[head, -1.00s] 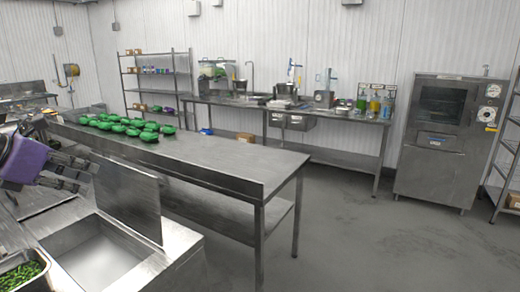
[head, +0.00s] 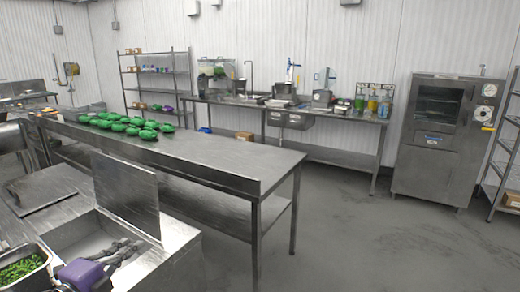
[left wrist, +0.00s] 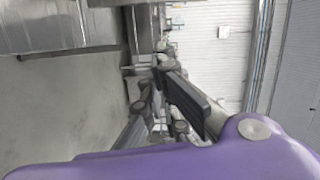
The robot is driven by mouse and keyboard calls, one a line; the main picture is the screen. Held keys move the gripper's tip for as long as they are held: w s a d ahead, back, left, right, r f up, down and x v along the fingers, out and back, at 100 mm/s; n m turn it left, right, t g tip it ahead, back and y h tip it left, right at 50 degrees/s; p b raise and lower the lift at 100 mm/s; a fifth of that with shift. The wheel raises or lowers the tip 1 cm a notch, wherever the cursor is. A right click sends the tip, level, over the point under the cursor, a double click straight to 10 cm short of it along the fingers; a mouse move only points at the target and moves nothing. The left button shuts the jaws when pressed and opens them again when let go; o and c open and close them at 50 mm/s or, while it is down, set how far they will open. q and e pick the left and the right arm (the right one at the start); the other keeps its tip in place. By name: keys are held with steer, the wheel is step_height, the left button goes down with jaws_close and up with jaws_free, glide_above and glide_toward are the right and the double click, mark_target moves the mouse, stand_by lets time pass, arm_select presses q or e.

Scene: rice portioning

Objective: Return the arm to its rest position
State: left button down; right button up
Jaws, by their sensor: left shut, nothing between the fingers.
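My left gripper (head: 128,250) is low in the head view, with its purple body at the bottom edge and its dark fingers pointing to the right. It is in front of the open steel well (head: 82,238) of the near counter, beside the pan of green vegetables. Its fingers are shut and empty. In the left wrist view the purple housing fills the bottom and the dark fingers (left wrist: 185,105) show in the middle. My right gripper is not in view.
A steel pan of chopped green vegetables (head: 22,268) sits at the lower left. A raised steel lid (head: 126,194) stands behind the well. Several green bowls (head: 148,135) stand on the long steel table (head: 215,160). The floor at right is clear.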

arm_select(q)
steer(key=s+d+f+n+g+y, duration=0.2)
steer(key=s+f+n, duration=0.5)
steer(key=f, duration=0.4)
steer(key=s+d+f+n+g+y, duration=0.1)
steer(key=s+d+f+n+y, duration=0.1)
steer(key=s+f+n, duration=0.55)
steer(key=s+d+f+n+g, duration=0.2)
steer(key=s+d+f, duration=0.3)
steer(key=s+f, duration=0.3)
steer(key=s+d+f+n+g+y, duration=0.1)
steer(key=s+d+f+n+g, duration=0.2)
steer(key=s, duration=1.2)
step_height(320, 180, down, 5)
steer(key=shift+s+d+f, duration=0.1)
steer(key=shift+s+d, duration=0.25)
steer(key=shift+d, duration=0.85)
